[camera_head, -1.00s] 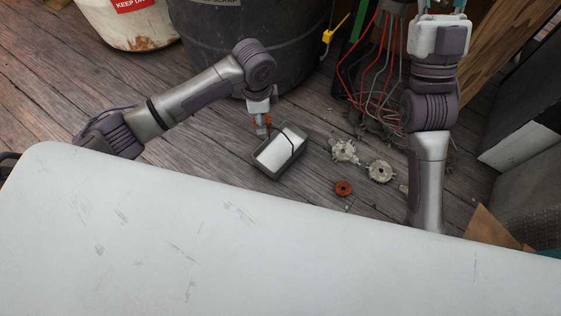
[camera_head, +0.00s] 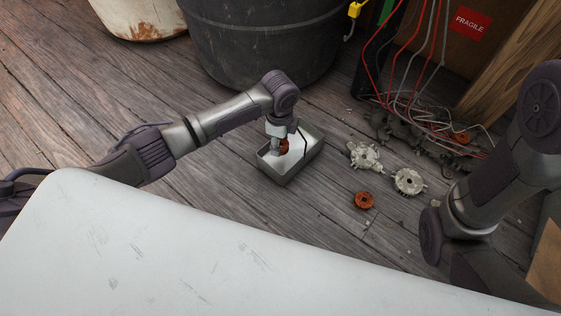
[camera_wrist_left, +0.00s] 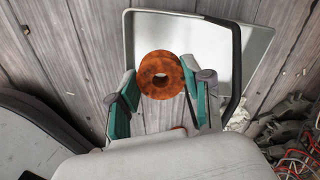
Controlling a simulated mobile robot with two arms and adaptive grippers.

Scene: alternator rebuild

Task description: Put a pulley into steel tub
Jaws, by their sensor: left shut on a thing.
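A rusty orange pulley (camera_head: 284,147) with a centre hole is held between the teal-lined fingers of my left gripper (camera_head: 278,143). The left wrist view shows the pulley (camera_wrist_left: 161,75) upright between the fingertips, its face toward the camera. The tub also shows in the left wrist view (camera_wrist_left: 258,45), beyond the pulley. My right arm is at the right; its gripper is out of view.
Another rusty pulley (camera_head: 364,200) lies on the floor right of the tub, near two pale metal parts (camera_head: 365,156) (camera_head: 408,181). Dark parts and red and grey wires (camera_head: 430,60) lie behind. A large dark bin (camera_head: 260,45) stands behind the tub; a white table (camera_head: 200,250) fills the front.

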